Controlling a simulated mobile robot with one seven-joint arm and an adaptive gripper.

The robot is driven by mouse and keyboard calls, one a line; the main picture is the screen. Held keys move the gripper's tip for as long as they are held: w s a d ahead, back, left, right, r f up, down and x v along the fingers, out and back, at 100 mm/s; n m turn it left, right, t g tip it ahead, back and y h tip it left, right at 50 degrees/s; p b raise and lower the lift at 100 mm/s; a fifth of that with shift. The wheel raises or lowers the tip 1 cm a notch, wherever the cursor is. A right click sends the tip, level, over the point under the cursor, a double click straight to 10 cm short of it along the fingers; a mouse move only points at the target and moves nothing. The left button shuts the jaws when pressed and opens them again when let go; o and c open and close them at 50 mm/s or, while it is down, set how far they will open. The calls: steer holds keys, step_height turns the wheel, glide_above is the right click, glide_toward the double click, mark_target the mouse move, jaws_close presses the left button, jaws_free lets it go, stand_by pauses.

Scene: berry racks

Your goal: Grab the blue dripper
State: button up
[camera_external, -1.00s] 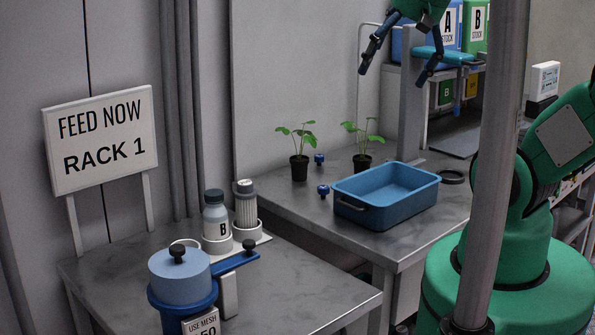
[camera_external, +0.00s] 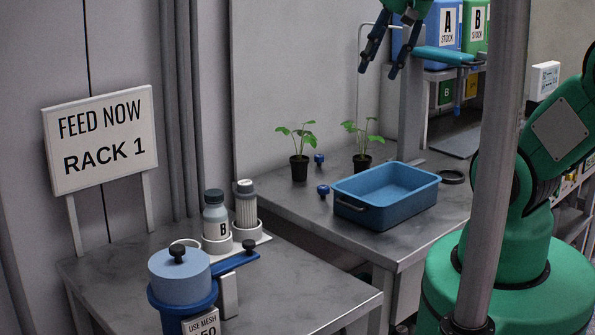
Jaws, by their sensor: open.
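A small blue dripper (camera_external: 323,190) with a dark top stands on the grey table just left of the blue tray. A second small blue piece of similar look (camera_external: 319,159) stands farther back, between the two potted seedlings. My gripper (camera_external: 378,73) is open and empty, pointing down, high above the back of the table. It is up and to the right of both blue pieces and touches neither.
The blue tray (camera_external: 362,215) stands on the table (camera_external: 300,215). Seedling pots (camera_external: 299,168) (camera_external: 362,162) flank the rear blue piece. A black ring (camera_external: 452,177) lies right of the tray. A grey post (camera_external: 490,180) stands before my arm. Bottles and a blue-lidded pot (camera_external: 180,280) are at front left.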

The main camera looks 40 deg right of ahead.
steer(key=w+d+f+m+g, duration=0.1)
steer(key=w+d+f, duration=0.15)
steer(key=w, duration=0.75)
steer(key=m+g+p, duration=0.2)
steer(key=m+g, duration=0.2)
glide_above(323, 186)
step_height(323, 186, down, 24)
steer(key=shift+a+f, duration=0.15)
steer(key=shift+f, duration=0.1)
steer(key=shift+f, duration=0.1)
steer(key=shift+f+b, duration=0.35)
steer(key=shift+f, duration=3.85)
steer(key=shift+f+b, duration=0.4)
steer(key=shift+f, duration=2.2)
